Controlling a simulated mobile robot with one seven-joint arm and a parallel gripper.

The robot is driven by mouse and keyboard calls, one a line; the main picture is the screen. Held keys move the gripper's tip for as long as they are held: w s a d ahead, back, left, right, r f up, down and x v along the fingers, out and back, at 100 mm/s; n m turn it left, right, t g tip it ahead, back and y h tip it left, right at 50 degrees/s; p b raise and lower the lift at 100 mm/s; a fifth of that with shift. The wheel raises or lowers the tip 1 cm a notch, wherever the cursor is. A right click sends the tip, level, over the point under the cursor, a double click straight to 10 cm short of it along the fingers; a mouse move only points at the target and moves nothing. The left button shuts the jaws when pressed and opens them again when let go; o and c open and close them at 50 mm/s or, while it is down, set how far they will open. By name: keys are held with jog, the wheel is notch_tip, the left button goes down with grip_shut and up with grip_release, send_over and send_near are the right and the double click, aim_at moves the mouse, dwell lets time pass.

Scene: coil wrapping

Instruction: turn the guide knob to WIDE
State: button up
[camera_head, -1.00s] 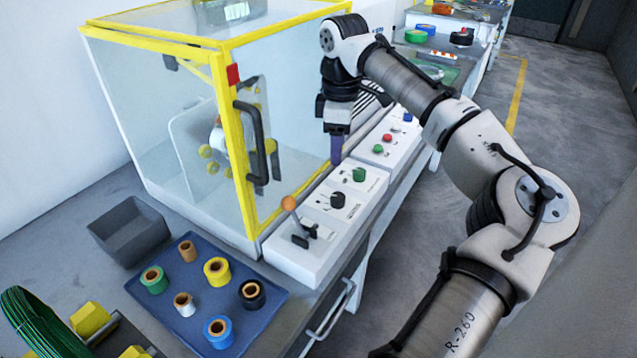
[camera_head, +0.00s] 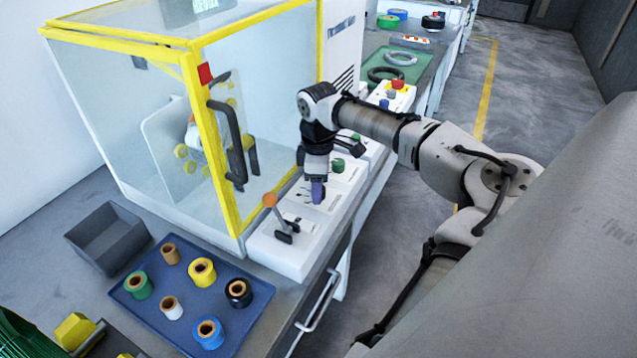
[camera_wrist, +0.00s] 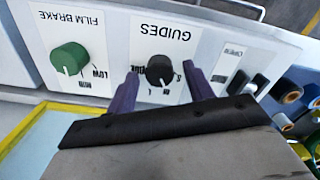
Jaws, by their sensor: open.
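The guide knob (camera_wrist: 158,69) is black with a white pointer mark and sits on a white panel marked GUIDES, upside down in the wrist view. Its pointer is toward the bottom of that view, near small position letters that are partly hidden. My gripper (camera_wrist: 160,76) is open, with one purple finger on each side of the knob. I cannot tell whether the fingers touch it. In the head view my gripper (camera_head: 317,191) points down at the control panel and hides the knob.
The green film brake knob (camera_wrist: 70,58) is beside the guide knob; an orange-tipped lever (camera_head: 270,200) stands on the same panel. The yellow-framed enclosure (camera_head: 215,150) rises close by. A blue tray (camera_head: 180,334) holds several spools, beside a grey bin (camera_head: 105,238).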

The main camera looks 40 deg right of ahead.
jog(key=shift+f, duration=0.25)
jog(key=c, duration=1)
